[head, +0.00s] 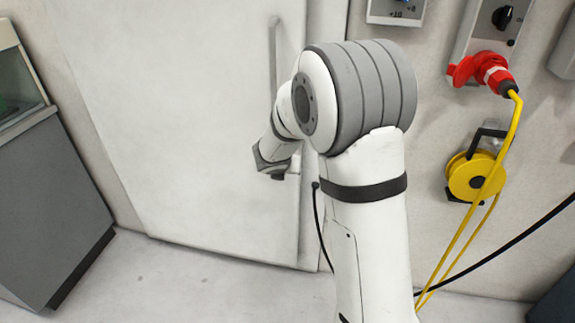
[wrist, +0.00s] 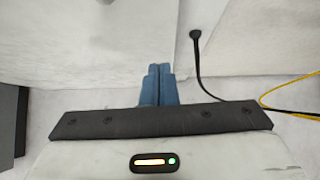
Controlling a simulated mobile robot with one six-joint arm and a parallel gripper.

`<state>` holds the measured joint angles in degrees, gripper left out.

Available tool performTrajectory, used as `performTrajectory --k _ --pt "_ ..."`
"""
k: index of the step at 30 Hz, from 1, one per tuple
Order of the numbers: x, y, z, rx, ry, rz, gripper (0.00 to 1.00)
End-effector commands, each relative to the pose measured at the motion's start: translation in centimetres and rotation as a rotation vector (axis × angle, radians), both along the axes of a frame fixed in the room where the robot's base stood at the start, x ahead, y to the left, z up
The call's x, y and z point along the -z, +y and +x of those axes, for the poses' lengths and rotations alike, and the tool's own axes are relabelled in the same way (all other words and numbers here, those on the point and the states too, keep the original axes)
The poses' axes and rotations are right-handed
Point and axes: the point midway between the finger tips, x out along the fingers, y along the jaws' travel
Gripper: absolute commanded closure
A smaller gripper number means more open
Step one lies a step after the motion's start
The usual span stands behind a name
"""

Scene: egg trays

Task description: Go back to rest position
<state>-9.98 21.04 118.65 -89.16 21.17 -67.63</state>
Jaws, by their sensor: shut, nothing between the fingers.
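My gripper (wrist: 159,72) shows in the wrist view as two blue fingers side by side, closed against each other with nothing between them. It points toward the pale floor and the base of the white door. In the head view my white arm is raised in front of the door and bends away to the left; its fingers are hidden or too small to make out there. No egg tray shows in either view.
A white door (head: 180,130) with a long vertical handle (head: 273,60) stands behind my arm. A grey cabinet (head: 50,205) is at the left. A yellow cable reel (head: 464,178) and a red plug (head: 480,69) with yellow cable are on the right wall. Bare floor (head: 200,275) lies below.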

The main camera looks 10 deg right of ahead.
Motion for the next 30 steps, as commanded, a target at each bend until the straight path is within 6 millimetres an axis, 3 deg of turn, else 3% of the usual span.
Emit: performTrajectory --k 3,11,14,17,20,24,30 --pt "-1.4 0.5 -1.2 -0.001 0.000 0.001 1.00" --pt "-2.2 0.9 -2.1 0.005 0.001 0.004 1.00" --pt "-3.5 0.1 -2.8 0.078 -0.018 0.046 1.00" --pt "-6.5 -1.9 -4.8 0.279 -0.064 0.163 1.00" --pt "-10.2 -4.4 -8.5 0.594 -0.134 0.350 1.00" --pt "-14.2 -6.9 -15.3 1.091 -0.228 0.644 1.00" --pt "-17.8 -6.6 -25.0 1.777 -0.302 1.031 1.00"
